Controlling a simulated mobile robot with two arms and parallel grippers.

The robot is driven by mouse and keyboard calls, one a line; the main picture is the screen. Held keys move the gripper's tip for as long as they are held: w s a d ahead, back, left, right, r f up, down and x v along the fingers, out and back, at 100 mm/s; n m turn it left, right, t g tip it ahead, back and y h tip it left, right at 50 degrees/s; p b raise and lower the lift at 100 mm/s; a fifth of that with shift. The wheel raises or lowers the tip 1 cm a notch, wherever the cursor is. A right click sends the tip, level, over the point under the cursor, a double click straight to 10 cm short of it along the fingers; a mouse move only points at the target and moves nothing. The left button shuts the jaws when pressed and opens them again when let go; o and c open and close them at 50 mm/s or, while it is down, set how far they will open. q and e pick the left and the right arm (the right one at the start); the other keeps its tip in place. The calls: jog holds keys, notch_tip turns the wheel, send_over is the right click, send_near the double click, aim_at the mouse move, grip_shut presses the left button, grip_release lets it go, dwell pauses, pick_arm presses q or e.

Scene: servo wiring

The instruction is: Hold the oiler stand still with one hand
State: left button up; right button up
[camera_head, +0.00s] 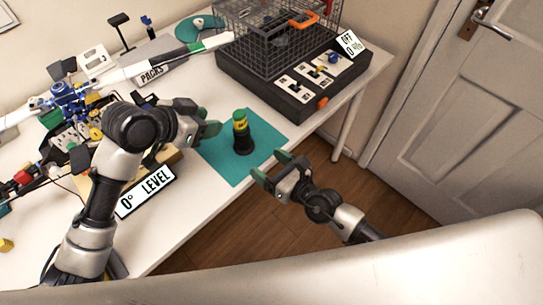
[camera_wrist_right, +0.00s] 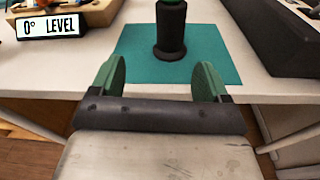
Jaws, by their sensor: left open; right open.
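The oiler stand (camera_head: 243,145) is a dark upright cylinder with a wider black foot, on a teal mat (camera_head: 215,168). A green and yellow piece (camera_head: 240,119) sits at its top. My left gripper (camera_head: 214,128) is open, close to the stand's left side, with a small gap. My right gripper (camera_head: 270,167) is open and empty in front of the table edge, to the right of and nearer than the stand. In the right wrist view the stand (camera_wrist_right: 170,30) rises beyond my right gripper (camera_wrist_right: 160,82), between the two green fingertips; its top is cut off.
A black box with a wire cage (camera_head: 268,79) stands at the back right of the table. A "0° LEVEL" sign (camera_head: 146,192) is at the front left. Wiring parts (camera_head: 75,125) crowd the left side. The mat around the stand is otherwise clear.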

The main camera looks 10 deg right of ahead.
aim_at(248, 138)
jog(key=shift+n+t, duration=0.5)
jog(key=shift+t, duration=0.1)
jog(key=x, duration=0.4)
jog(key=r+x, duration=0.1)
jog(key=x, duration=0.6)
jog(key=shift+w+d+r, duration=0.2)
jog(key=shift+w+d, duration=0.05)
jog(key=shift+w, duration=0.25)
jog(key=shift+c, duration=0.2)
